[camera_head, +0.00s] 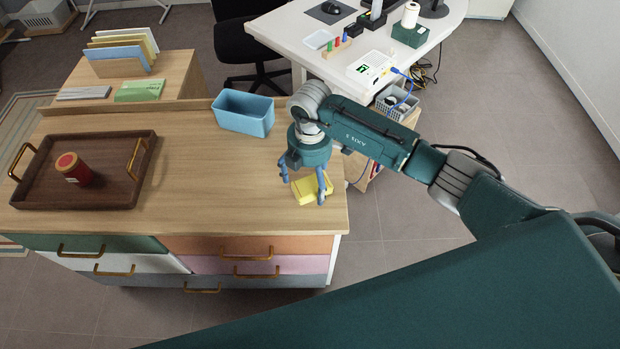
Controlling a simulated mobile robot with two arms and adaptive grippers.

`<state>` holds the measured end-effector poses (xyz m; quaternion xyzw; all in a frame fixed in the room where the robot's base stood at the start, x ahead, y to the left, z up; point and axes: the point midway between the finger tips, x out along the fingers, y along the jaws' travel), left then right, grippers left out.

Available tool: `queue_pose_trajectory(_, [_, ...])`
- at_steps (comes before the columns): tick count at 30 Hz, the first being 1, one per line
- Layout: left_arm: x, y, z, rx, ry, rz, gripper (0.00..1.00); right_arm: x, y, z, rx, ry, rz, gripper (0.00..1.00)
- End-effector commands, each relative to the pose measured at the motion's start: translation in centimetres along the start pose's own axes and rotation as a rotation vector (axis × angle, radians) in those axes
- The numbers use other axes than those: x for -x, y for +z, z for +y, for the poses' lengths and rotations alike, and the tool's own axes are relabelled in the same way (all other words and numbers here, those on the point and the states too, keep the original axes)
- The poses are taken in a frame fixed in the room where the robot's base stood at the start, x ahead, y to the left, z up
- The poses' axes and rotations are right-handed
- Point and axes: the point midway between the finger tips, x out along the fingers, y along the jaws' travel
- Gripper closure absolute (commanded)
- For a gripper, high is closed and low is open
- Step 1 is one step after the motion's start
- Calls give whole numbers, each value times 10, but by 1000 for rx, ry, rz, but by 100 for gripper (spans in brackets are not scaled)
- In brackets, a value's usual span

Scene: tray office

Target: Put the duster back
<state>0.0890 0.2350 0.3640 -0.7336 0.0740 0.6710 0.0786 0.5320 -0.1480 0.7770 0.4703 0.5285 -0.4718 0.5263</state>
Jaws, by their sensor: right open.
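A yellow block-like thing (304,194), which I take to be the duster, lies on the wooden top of the drawer cabinet (210,180), near its right end. My right gripper (303,187) points down over it, open, with its blue fingers at either side of the block. Part of the block is hidden behind a finger, and I cannot tell whether the fingers touch it. My left gripper is not in view.
A blue open bin (243,129) stands at the back of the cabinet top. A dark brown tray (110,190) with brass handles holds a red jar (74,170) at left. The middle of the top is clear. A white desk (300,42) stands behind.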

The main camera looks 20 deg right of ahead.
Motion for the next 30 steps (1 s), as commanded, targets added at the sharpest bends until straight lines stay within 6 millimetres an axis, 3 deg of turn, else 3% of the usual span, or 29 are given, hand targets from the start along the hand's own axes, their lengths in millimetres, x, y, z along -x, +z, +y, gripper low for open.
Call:
queue_pose_trajectory(12, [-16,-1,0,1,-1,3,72,80,0,2,2,8,0,11])
queue_pose_trajectory(18, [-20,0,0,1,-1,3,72,110,0,1,1,5,1,11])
queue_pose_trajectory(30, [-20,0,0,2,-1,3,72,119,0,0,0,2,0,11])
